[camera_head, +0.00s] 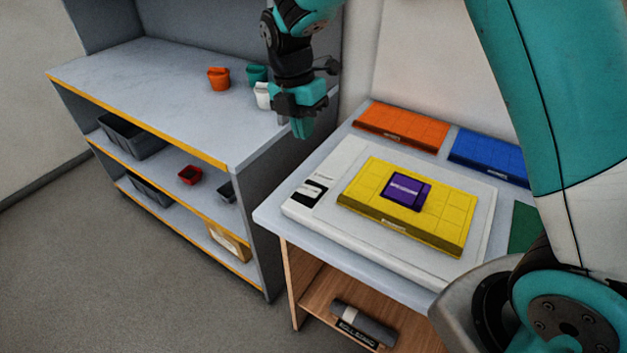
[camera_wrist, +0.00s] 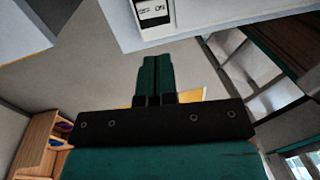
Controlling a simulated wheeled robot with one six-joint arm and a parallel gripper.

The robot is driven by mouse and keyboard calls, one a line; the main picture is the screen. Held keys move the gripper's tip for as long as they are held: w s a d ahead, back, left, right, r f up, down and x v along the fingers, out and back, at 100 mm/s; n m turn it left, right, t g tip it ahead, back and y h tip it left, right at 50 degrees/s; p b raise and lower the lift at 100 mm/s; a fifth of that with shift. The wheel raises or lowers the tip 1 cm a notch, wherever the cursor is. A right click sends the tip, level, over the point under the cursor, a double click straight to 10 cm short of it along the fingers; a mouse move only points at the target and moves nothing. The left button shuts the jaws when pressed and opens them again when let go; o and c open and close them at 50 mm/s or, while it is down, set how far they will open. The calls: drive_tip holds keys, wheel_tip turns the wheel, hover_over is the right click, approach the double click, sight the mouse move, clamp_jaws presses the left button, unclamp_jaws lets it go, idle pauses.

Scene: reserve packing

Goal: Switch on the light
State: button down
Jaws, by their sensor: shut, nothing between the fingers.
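A white flat panel (camera_head: 338,170) lies on the small table at right, with a black-and-white switch (camera_head: 309,192) at its left end. The switch also shows at the top of the wrist view (camera_wrist: 154,10), with small lettering too blurred to read surely. I cannot tell whether the panel is lit. My gripper (camera_head: 302,130) points down, shut and empty, up and left of the switch in the head view, apart from it. In the wrist view its closed fingers (camera_wrist: 155,72) lie below the switch with floor behind them.
A yellow box (camera_head: 445,222) with a purple box (camera_head: 406,192) on top sits on the panel. Orange (camera_head: 402,127) and blue (camera_head: 488,154) boxes lie behind it. A grey shelf unit (camera_head: 150,80) with small cups stands left, close to the table. A dark roll (camera_head: 362,322) lies on the lower shelf.

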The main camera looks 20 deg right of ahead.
sight(314, 191)
drive_tip(key=f+p, duration=0.1)
drive_tip(key=f, duration=0.3)
drive_tip(key=s+d+f+p, duration=0.1)
drive_tip(key=f, duration=0.4)
drive_tip(key=f+p, duration=0.1)
drive_tip(key=f, duration=0.4)
drive_tip(key=shift+s+d+p, duration=0.15)
drive_tip(key=shift+s+p, duration=0.15)
drive_tip(key=shift+s, duration=0.1)
